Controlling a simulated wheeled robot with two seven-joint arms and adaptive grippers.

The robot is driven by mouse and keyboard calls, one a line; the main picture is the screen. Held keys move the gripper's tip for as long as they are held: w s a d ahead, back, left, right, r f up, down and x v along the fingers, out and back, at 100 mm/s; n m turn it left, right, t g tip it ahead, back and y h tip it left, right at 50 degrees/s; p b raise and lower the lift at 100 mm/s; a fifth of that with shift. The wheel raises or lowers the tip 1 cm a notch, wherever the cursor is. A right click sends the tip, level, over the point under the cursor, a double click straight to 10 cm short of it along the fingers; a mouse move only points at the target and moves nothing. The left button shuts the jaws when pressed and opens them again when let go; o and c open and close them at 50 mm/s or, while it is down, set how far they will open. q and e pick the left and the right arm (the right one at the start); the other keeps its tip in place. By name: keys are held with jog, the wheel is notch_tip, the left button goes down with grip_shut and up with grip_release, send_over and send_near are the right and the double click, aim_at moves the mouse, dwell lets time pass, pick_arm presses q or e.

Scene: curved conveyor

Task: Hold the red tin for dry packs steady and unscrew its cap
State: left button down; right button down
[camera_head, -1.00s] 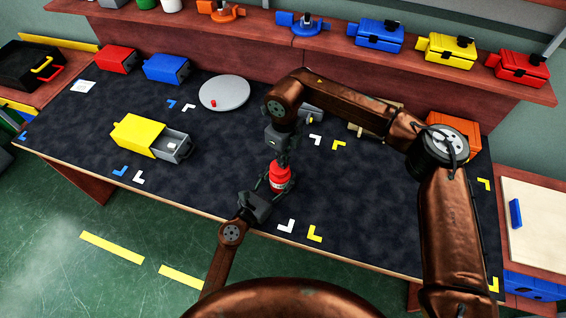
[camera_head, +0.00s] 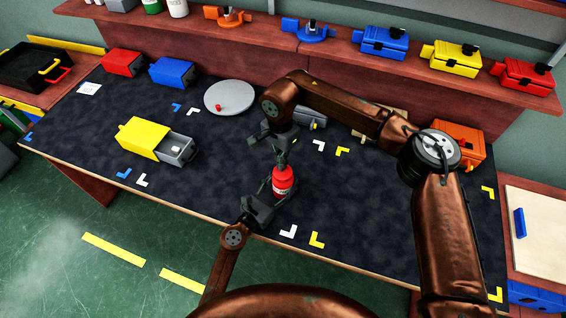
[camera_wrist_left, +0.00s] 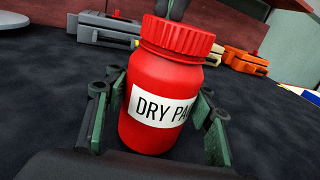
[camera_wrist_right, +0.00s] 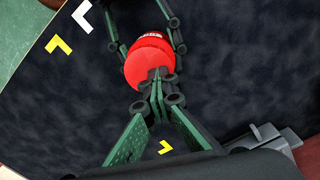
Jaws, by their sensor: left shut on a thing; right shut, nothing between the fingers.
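The red tin (camera_head: 285,184) stands upright on the dark mat near the table's front edge. Its white label reading "DRY PA…" shows in the left wrist view (camera_wrist_left: 160,108). Its ribbed red cap (camera_wrist_left: 178,36) sits on top; whether it is loose cannot be told. My left gripper (camera_wrist_left: 160,100) is shut on the tin's body, one finger on each side. My right gripper (camera_head: 282,164) points down from above, its fingertips together at the cap's top. In the right wrist view its closed fingertips (camera_wrist_right: 156,76) overlap the red top, with nothing visible between them.
A yellow box (camera_head: 143,137) with an open grey drawer stands to the left. A grey disc (camera_head: 230,96) bearing a small red piece lies behind. An orange box (camera_head: 457,142) is at the back right. White and yellow corner marks lie beside the tin; mat there is clear.

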pick_arm(q)
jog(key=shift+r, duration=0.4)
pick_arm(e)
jog(key=c, duration=2.7)
grip_release()
jog(key=shift+d+f, duration=0.1)
jog(key=shift+f, duration=0.1)
jog(key=o, duration=0.5)
jog(key=shift+o, duration=0.2)
pick_arm(q)
jog(key=shift+f, duration=0.1)
pick_arm(e)
jog(key=shift+r, duration=0.2)
